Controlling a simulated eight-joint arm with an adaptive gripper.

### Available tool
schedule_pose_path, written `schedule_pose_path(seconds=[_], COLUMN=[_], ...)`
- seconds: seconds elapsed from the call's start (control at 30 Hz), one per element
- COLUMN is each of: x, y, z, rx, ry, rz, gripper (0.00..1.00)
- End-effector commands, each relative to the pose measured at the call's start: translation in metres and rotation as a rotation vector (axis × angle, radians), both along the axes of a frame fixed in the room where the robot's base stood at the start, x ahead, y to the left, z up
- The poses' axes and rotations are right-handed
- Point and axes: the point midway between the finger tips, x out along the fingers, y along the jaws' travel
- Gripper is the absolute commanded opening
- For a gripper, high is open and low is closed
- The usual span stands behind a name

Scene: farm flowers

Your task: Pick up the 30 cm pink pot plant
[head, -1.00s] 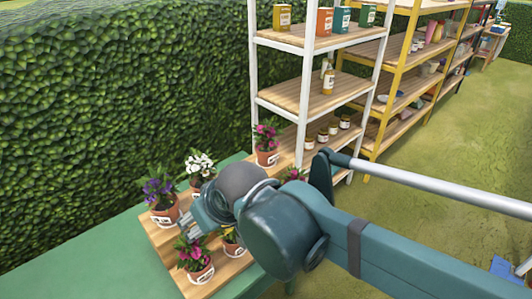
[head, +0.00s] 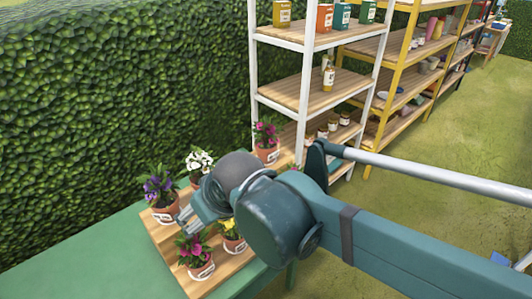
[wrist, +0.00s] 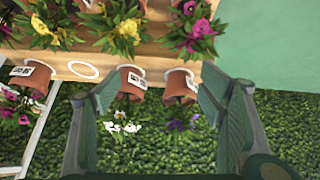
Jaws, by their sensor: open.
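A pink-flowered pot plant (head: 197,258) stands at the front edge of a wooden board; it also shows in the wrist view (wrist: 190,30). Another pink pot plant (head: 267,140) stands farther back by the white shelf, and one appears at the wrist view's left edge (wrist: 25,100). Labels are too small to read, so I cannot tell which is 30 cm. My gripper (head: 190,222) is open and empty, above the board between the purple and front pink plants. In the wrist view, the white and purple plants' pots appear between its fingers (wrist: 157,92).
Purple (head: 160,190), white (head: 199,164) and yellow (head: 232,236) pot plants crowd the board (head: 160,235) on the green table (head: 85,245). My arm hides part of the board. A hedge (head: 100,100) stands behind; a white shelf (head: 300,90) is farther back.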

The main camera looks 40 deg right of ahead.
Motion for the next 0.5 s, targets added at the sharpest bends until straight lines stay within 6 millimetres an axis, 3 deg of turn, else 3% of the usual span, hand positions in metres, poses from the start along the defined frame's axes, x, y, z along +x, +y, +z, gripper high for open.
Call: schedule_pose_path(seconds=[0.5], x=[0.049], y=[-0.05], z=[0.037], rx=[-0.247], ry=[0.111], rz=[0.221], gripper=[0.69])
